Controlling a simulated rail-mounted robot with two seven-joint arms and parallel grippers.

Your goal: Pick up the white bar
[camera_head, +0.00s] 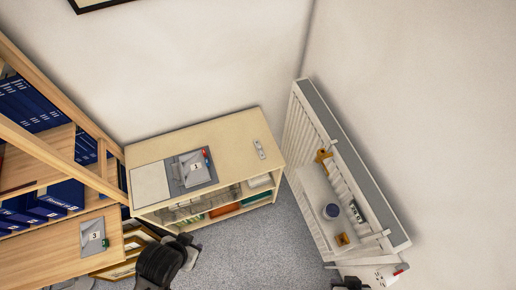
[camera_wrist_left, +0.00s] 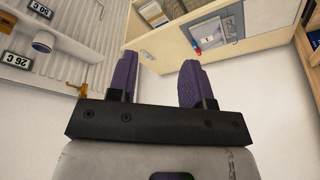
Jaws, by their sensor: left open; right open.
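A small pale bar (camera_head: 260,149) with darker marks lies on the wooden cabinet top, near its right end; it looks like the white bar. My right gripper (camera_head: 350,285) is at the bottom edge, partly cut off, below the white slatted unit and apart from the bar.
On the cabinet (camera_head: 222,138) lie a white sheet (camera_head: 150,184) and a grey plate marked 1 (camera_head: 192,183). A shelf with blue binders (camera_head: 66,195) stands left. The cabinet top around the bar is clear.

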